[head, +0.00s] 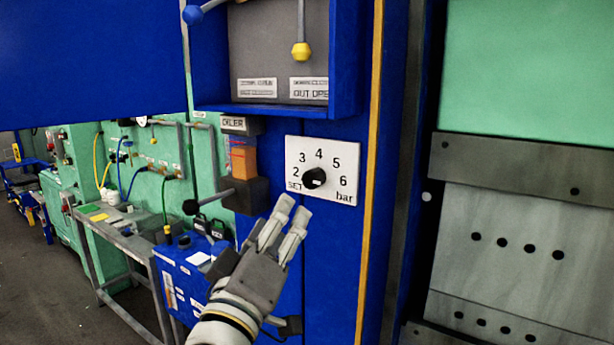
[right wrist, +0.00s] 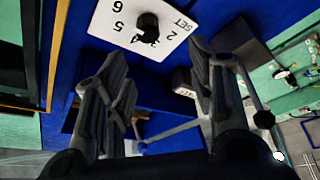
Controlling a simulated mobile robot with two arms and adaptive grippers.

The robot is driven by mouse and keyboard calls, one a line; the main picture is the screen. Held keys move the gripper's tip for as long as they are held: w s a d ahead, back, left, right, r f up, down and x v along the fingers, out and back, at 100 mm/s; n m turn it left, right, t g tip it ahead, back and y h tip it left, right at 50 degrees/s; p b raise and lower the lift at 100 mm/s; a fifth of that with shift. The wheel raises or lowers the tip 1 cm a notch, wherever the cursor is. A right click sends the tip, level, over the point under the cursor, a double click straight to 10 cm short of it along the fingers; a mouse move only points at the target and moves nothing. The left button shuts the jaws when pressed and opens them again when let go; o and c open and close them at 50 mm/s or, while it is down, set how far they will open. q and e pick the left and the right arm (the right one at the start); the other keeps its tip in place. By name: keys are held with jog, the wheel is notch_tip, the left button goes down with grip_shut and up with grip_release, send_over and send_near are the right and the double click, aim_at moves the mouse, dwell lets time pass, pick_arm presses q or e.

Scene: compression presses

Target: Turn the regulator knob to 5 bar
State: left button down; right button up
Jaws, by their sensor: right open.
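The black regulator knob (head: 314,178) sits on a white dial plate (head: 345,193) marked SET, 2, 3, 4, 5, 6 and bar. It carries a small pale mark, but I cannot tell surely which number it points at. My right gripper (head: 291,208) is open and empty, below and slightly left of the knob, apart from it. In the right wrist view the plate appears turned around, with the knob (right wrist: 148,26) beyond the gap between the open fingers (right wrist: 157,56). My left gripper is not in view.
A black-and-orange unit (head: 242,165) with a projecting lever (head: 212,196) is just left of the plate. A blue-framed panel (head: 275,108) with a yellow-tipped lever (head: 301,52) is above. A yellow strip (head: 370,150) runs down the right. A workbench (head: 130,232) stands at left.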

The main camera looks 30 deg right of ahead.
aim_at(308, 180)
jog(key=shift+m, duration=0.4)
jog(key=p+x, duration=0.1)
jog(key=x, duration=0.2)
jog(key=s+r+p+x, duration=0.1)
jog(key=p+x, duration=0.1)
jog(key=x, duration=0.1)
jog(key=p+x, duration=0.2)
jog(key=x, duration=0.1)
jog(key=shift+d+r, duration=0.25)
jog(key=shift+d, duration=0.35)
jog(key=shift+w+d, duration=0.35)
jog(key=shift+w, duration=0.1)
